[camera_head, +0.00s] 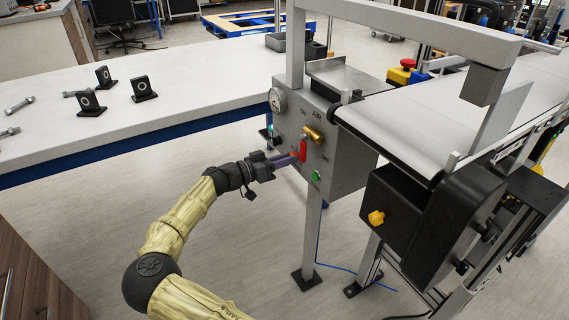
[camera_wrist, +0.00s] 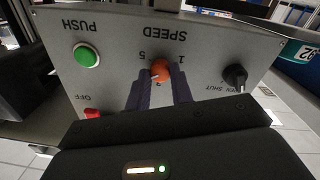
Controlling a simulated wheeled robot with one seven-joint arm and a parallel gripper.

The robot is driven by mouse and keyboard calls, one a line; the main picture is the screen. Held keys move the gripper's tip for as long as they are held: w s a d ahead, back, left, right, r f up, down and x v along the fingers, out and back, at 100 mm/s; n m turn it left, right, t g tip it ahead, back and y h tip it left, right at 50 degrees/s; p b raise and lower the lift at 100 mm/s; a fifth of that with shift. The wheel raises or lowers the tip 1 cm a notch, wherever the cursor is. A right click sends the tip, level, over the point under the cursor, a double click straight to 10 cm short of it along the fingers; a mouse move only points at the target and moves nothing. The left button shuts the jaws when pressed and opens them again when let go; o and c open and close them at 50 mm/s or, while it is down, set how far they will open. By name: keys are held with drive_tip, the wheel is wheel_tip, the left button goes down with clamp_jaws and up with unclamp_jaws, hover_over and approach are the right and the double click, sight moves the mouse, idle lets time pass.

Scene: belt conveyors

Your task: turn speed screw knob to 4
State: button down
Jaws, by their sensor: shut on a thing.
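The speed screw knob is a small orange-red knob (camera_wrist: 160,71) under the upside-down word SPEED in the wrist view. A light pointer mark shows at its lower left edge. Numbers around it include 5 at left and 1 at right; the lower ones are partly hidden. My gripper (camera_wrist: 160,88) has its two purple fingers on either side of the knob, shut on it. In the head view my gripper (camera_head: 295,157) reaches the grey control panel (camera_head: 318,150), where the fingers hide most of the knob.
In the wrist view, a green PUSH button (camera_wrist: 87,56) and a red OFF switch (camera_wrist: 92,112) lie left of the knob, and a black OPEN/SHUT knob (camera_wrist: 235,76) right. The belt conveyor (camera_head: 420,115) stands right; a white table (camera_head: 200,90) with small parts stands left.

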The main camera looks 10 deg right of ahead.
drive_tip(key=shift+f, duration=0.15)
drive_tip(key=c, duration=1.2)
unclamp_jaws()
drive_tip(key=shift+c, duration=0.2)
drive_tip(key=p+v, duration=0.2)
drive_tip(key=v, duration=1.5)
drive_tip(key=shift+a+p, duration=0.25)
drive_tip(key=shift+p, duration=0.05)
